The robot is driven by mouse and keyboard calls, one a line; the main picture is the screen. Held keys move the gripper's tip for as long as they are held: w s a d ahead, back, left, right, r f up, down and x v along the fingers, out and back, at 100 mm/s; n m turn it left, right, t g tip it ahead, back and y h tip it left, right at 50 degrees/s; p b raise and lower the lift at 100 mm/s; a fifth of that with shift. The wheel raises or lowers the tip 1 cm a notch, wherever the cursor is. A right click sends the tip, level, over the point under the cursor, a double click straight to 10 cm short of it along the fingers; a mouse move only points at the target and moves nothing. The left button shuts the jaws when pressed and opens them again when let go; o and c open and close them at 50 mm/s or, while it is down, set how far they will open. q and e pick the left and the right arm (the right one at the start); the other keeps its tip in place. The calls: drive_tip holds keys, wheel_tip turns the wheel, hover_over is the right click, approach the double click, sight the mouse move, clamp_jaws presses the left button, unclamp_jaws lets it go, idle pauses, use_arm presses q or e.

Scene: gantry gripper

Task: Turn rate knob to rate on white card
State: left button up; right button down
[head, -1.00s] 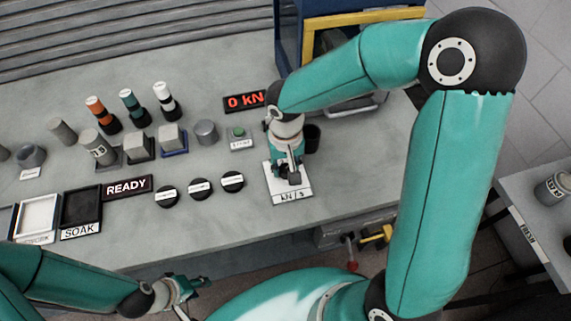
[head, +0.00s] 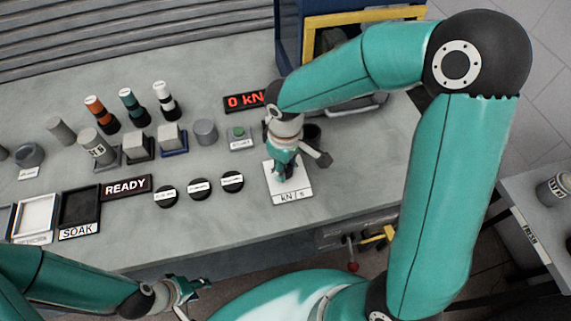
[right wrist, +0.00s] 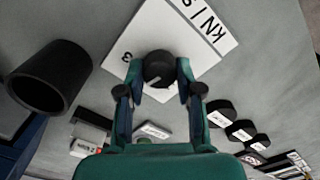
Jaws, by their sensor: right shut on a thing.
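The rate knob (right wrist: 159,68) is a dark round knob on a white plate (head: 293,193) marked "kN/s". In the right wrist view a "3" shows on the plate (right wrist: 190,30) beside the knob. My right gripper (right wrist: 158,82) is shut on the knob, a finger on each side. In the head view my right gripper (head: 285,172) points down over the plate and hides the knob. My left gripper (head: 194,288) is off the table's front edge, low in the picture; its fingers are too small to judge. I cannot pick out the card with the set rate.
Three black discs with white labels (head: 199,189) lie left of the plate. A black cup (right wrist: 50,76) stands close by the gripper. A green start button (head: 240,138) and a red "0 kN" display (head: 245,101) are behind. A READY sign (head: 126,187) is further left.

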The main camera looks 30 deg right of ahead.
drive_tip(key=shift+n, duration=1.2)
drive_tip(key=c, duration=0.8)
unclamp_jaws()
drive_tip(key=shift+o, duration=0.2)
wheel_tip(320, 180, up, 12)
